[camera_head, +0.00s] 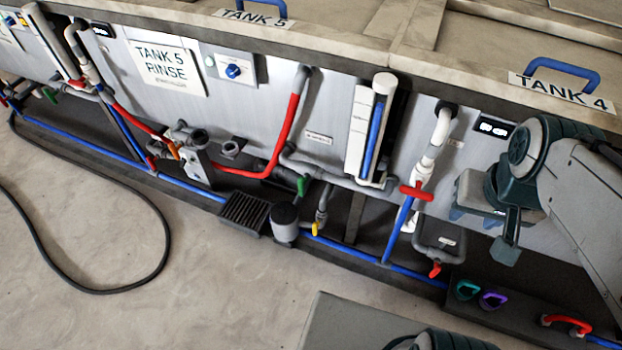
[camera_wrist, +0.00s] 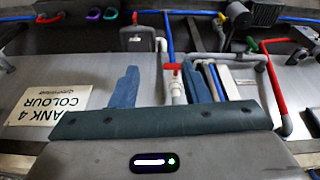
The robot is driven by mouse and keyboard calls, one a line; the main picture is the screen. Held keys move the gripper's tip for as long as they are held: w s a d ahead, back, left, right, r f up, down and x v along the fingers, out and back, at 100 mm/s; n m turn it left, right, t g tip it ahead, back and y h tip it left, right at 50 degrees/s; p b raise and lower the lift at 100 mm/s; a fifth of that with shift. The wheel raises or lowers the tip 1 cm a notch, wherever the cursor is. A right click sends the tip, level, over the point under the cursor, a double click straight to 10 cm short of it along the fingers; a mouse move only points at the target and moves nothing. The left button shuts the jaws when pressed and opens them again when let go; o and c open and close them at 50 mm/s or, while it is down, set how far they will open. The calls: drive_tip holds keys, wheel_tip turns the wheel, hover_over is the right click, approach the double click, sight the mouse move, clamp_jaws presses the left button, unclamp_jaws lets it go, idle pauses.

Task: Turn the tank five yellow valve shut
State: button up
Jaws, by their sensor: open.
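The yellow valve handle (camera_head: 315,229) is small and hangs at the foot of a short grey pipe, low below the tank 5 front, just right of a grey round canister (camera_head: 285,222). It also shows small near the top of the wrist view (camera_wrist: 222,16). My gripper (camera_head: 475,216) is in front of the tank 4 wall, well to the right of the yellow valve and apart from it. In the wrist view, its two blue fingers (camera_wrist: 162,87) are spread with nothing between them. Whether the valve is open or shut is too small to tell.
A red-handled valve (camera_head: 417,191) on a white pipe stands between my gripper and the yellow valve. A green handle (camera_head: 303,186) is just above the yellow one. Blue pipe (camera_head: 345,249) runs low along the front. The floor (camera_head: 230,290) is clear except for a black hose (camera_head: 160,265).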

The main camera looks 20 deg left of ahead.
drive_tip(key=w+a+f+n+g+h+b, duration=0.15)
drive_tip(key=w+f+n+h+b, duration=0.3)
drive_tip(key=f, duration=0.55)
drive_tip(key=w+a+f+n+g+h+b, duration=0.1)
drive_tip(key=w+a+f+n+b, duration=0.15)
drive_tip(key=w+f+b, duration=0.6)
drive_tip(key=n+t+y+b, duration=0.5)
drive_tip(key=n+t+b, duration=1.45)
drive_tip(key=n, duration=0.85)
approach(314, 229)
drive_tip(key=shift+g+h, duration=0.25)
drive_tip(key=shift+g, duration=0.55)
drive_tip(key=w+b, duration=0.2)
drive_tip(key=w, duration=0.2)
drive_tip(key=w+r+b, duration=0.1)
drive_tip(key=w+b, duration=0.1)
drive_tip(key=w, duration=0.2)
drive_tip(key=w+b, duration=0.2)
drive_tip(key=w, duration=0.1)
drive_tip(key=shift+w+d+r, duration=0.3)
drive_tip(key=shift+w+r, duration=0.05)
drive_tip(key=shift+w, duration=0.05)
drive_tip(key=shift+w+r, duration=0.1)
drive_tip(key=shift+w, duration=0.4)
clamp_jaws()
